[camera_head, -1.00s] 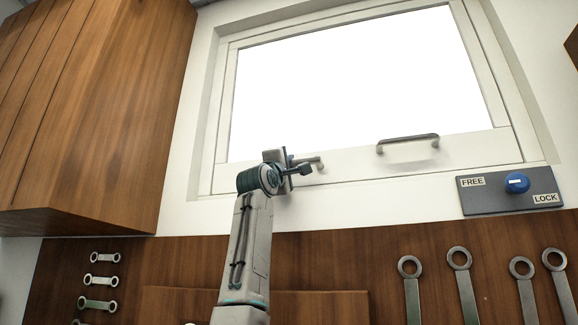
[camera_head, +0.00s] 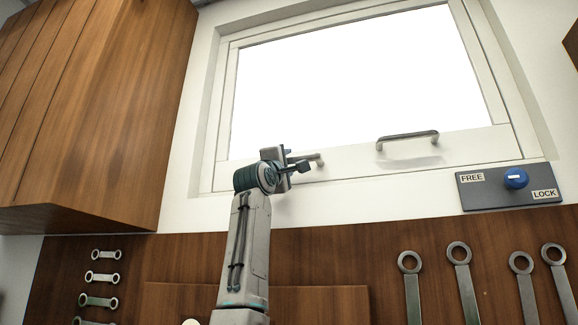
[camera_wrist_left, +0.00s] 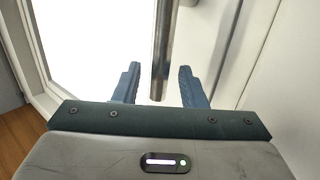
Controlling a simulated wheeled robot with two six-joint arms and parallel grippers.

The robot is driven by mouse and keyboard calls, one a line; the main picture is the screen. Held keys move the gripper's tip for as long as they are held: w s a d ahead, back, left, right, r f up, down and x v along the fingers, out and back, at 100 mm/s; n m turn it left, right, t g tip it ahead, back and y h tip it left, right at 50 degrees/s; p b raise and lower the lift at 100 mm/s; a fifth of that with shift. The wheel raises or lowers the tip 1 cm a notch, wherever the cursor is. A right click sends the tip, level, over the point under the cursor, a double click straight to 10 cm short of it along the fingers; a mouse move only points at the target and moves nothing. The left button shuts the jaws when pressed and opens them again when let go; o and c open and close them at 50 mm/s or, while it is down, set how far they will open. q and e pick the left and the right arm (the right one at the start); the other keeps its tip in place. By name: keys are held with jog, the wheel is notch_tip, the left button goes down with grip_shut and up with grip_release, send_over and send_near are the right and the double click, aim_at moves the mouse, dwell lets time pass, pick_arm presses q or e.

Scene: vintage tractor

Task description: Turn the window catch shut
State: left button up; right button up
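In the left wrist view, a metal bar (camera_wrist_left: 161,50) stands between the two blue fingers of my left gripper (camera_wrist_left: 159,88). The fingers are apart, with a gap showing on each side of the bar. I cannot tell how far the bar reaches in depth between them. My right gripper is not in view.
A fixed-looking grey handle (camera_head: 408,137) is on the lower frame. A panel (camera_head: 490,197) marked FREE and LOCK carries a blue knob (camera_head: 515,178) at right. A wooden cabinet (camera_head: 95,110) fills the upper left. Several wrenches (camera_head: 465,280) hang below.

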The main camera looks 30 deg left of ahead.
pick_arm(q)
jog(key=b+v, duration=0.4)
jog(key=v, duration=0.5)
jog(key=shift+b, duration=0.4)
